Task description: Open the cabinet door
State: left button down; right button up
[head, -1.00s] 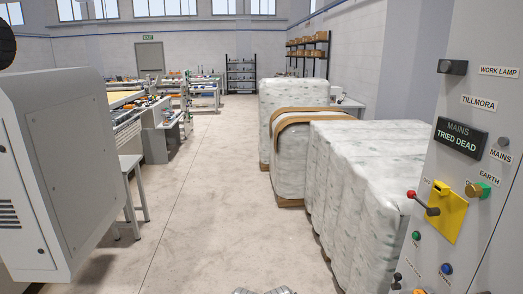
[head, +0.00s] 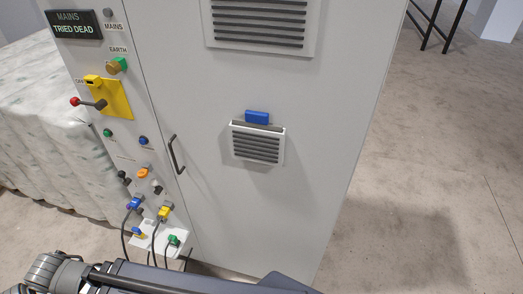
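The grey cabinet's door (head: 320,110) fills the middle of the head view and looks shut. Its dark bar handle (head: 176,155) stands upright near the door's left edge, with nothing touching it. The door has a large louvred vent (head: 262,22) at the top and a smaller one (head: 257,145) lower down, with a blue block (head: 257,117) at its upper edge. Part of one of my arms crosses the bottom of the view, below the handle. Neither gripper shows.
Left of the door is a control panel with a "MAINS TRIED DEAD" display (head: 74,25), a yellow switch plate (head: 108,97) with a red-knobbed lever, and plugged cables (head: 134,204). Wrapped bales (head: 45,125) stand at left. The floor (head: 430,180) at right is clear.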

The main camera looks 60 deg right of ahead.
aim_at(258, 203)
jog(key=z, duration=2.05)
jog(key=u, duration=0.1)
